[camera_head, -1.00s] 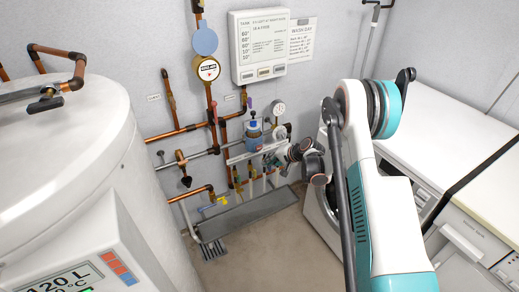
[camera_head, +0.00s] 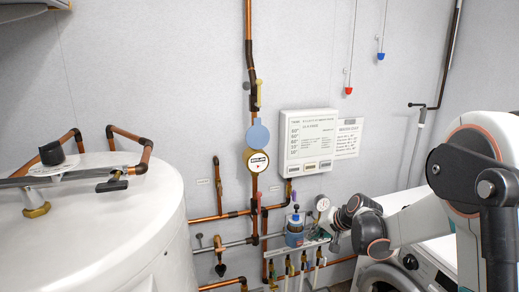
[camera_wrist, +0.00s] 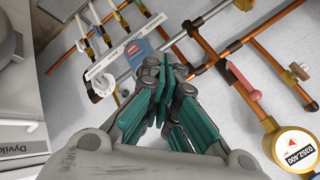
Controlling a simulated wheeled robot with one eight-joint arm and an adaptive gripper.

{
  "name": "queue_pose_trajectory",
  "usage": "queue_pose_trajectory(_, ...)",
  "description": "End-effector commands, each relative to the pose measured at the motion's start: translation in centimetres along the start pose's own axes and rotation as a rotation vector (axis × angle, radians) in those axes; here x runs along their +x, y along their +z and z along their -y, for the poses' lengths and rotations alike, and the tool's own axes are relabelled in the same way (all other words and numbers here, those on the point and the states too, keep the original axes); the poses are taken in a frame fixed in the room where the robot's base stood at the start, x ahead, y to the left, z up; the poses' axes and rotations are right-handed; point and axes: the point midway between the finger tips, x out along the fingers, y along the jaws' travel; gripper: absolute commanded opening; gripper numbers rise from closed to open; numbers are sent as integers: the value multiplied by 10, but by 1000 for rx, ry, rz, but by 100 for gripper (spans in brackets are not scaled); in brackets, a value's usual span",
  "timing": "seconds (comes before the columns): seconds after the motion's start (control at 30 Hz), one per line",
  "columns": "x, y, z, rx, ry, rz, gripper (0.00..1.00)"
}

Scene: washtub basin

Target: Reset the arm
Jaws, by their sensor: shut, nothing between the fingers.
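My arm comes in from the right side of the head view, with its dark wrist end near the pipes on the back wall. My gripper (camera_wrist: 168,78) shows in the wrist view with its teal fingers closed together. Nothing shows between the fingertips. A blue canister (camera_wrist: 138,52) lies beyond the fingertips in the wrist view, and I cannot tell whether they touch it. In the head view the canister (camera_head: 295,232) stands among the pipes, just left of my wrist. My fingers are not clear in the head view.
A white tank (camera_head: 90,235) fills the lower left. Copper pipes (camera_head: 254,205) and a round meter (camera_head: 257,162) are on the wall, beside a control panel (camera_head: 306,140). A white washing machine (camera_head: 440,258) stands at the lower right. Red (camera_head: 348,91) and blue (camera_head: 380,56) pulls hang above.

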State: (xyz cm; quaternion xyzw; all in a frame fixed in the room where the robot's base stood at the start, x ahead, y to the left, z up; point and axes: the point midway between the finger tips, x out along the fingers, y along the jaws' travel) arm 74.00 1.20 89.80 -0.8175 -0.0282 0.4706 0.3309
Motion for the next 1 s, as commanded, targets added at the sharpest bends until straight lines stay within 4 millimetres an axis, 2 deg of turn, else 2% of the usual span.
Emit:
queue_pose_trajectory(0.03,-18,6,7,-20,13,-3,0)
queue_pose_trajectory(0.2,-71,25,22,-89,59,-15,0)
queue_pose_trajectory(0.5,-157,74,33,-213,139,-36,0)
queue_pose_trajectory(0.77,-220,125,25,-322,208,-53,0)
queue_pose_trajectory(1.0,-265,176,6,-424,270,-69,0)
